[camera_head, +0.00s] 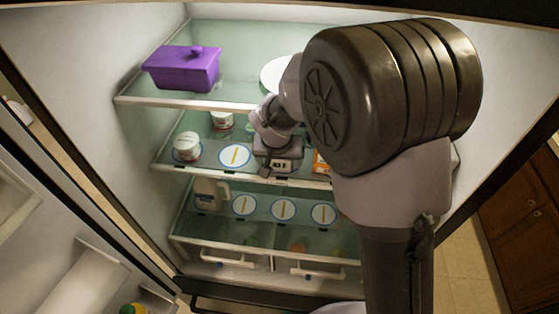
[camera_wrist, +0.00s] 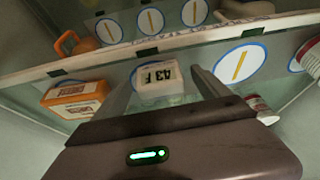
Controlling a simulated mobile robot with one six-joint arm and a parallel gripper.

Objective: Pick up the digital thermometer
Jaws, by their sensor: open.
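The digital thermometer (camera_wrist: 158,80) is a small white block with a display reading 43 F, on the middle fridge shelf near its front edge. In the wrist view it sits between the two fingers of my gripper (camera_wrist: 162,72), which are open with one on each side. A gap shows beside it, and I cannot tell whether either finger touches it. In the head view the thermometer (camera_head: 281,165) shows just below my gripper (camera_head: 275,152), which partly hides it.
An orange box (camera_wrist: 75,98) stands beside the thermometer, and a white tub (camera_head: 187,148) with a red label stands to its left in the head view. A purple lidded dish (camera_head: 183,69) and a white plate (camera_head: 278,74) are on the shelf above. The fridge wall (camera_head: 130,140) bounds the left.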

